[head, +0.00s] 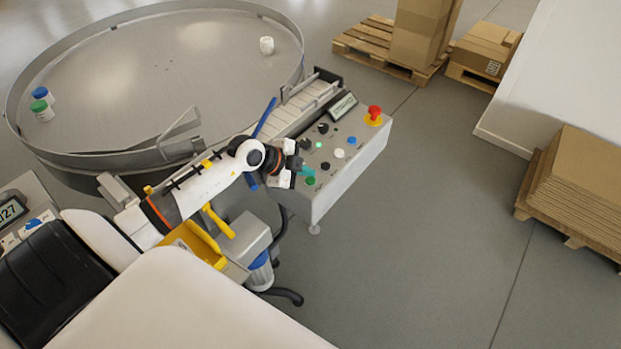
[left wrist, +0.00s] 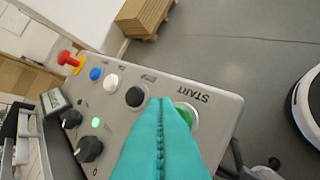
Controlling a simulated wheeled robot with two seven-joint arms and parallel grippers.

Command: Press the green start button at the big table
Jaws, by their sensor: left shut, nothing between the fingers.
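The grey control panel (head: 345,170) stands at the right of the big round table (head: 200,75). The green start button (head: 310,181) is at the panel's near edge. In the left wrist view the green button (left wrist: 186,116) lies beside the word START, partly hidden by my fingertips. My left gripper (head: 307,171) is shut and empty, its teal fingers over the panel beside the button. The closed fingertips (left wrist: 162,104) overlap the button's left side in the wrist view. I cannot tell whether they touch it. My right gripper is not in view.
The panel also has a red emergency knob (head: 374,113), a blue button (head: 352,140), a white button (head: 339,153) and black knobs. Jars (head: 42,108) stand on the round table. Boxes on pallets (head: 485,50) are at the back right. Open floor lies right of the panel.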

